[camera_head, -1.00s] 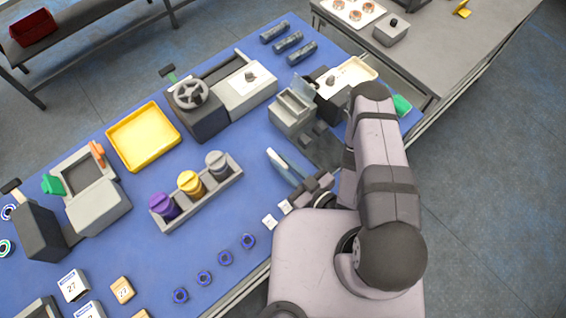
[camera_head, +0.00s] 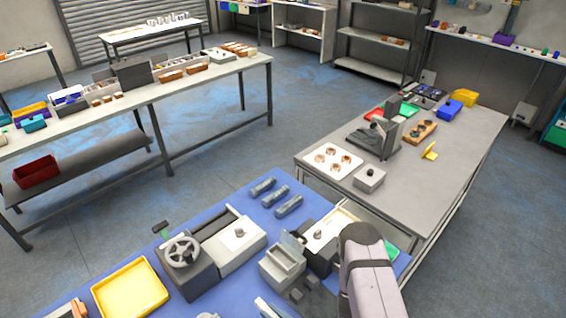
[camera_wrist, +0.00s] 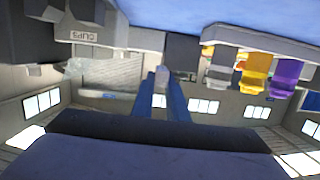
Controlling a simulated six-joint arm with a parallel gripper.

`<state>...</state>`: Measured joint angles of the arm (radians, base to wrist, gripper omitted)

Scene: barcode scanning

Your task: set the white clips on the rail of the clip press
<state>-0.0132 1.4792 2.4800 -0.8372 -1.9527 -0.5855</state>
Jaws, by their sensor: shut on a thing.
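My gripper (camera_wrist: 162,82) shows in the wrist view, its two blue-grey fingers close together. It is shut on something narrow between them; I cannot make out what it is. In the head view the gripper is out of frame. A dark grey block with a CLIPS label (camera_wrist: 84,37) hangs upside down at the upper left of the wrist view, apart from the fingers. I cannot pick out the rail or any loose white clip with certainty. The grey open-topped box (camera_head: 283,262) stands on the blue table left of my arm in the head view.
A yellow tray (camera_head: 130,287), a handwheel machine (camera_head: 184,262) and several dark cylinders (camera_head: 276,195) are on the blue table. Grey, yellow (camera_wrist: 254,72) and purple (camera_wrist: 286,78) canisters show inverted in the wrist view. A grey table (camera_head: 420,190) with parts stands behind.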

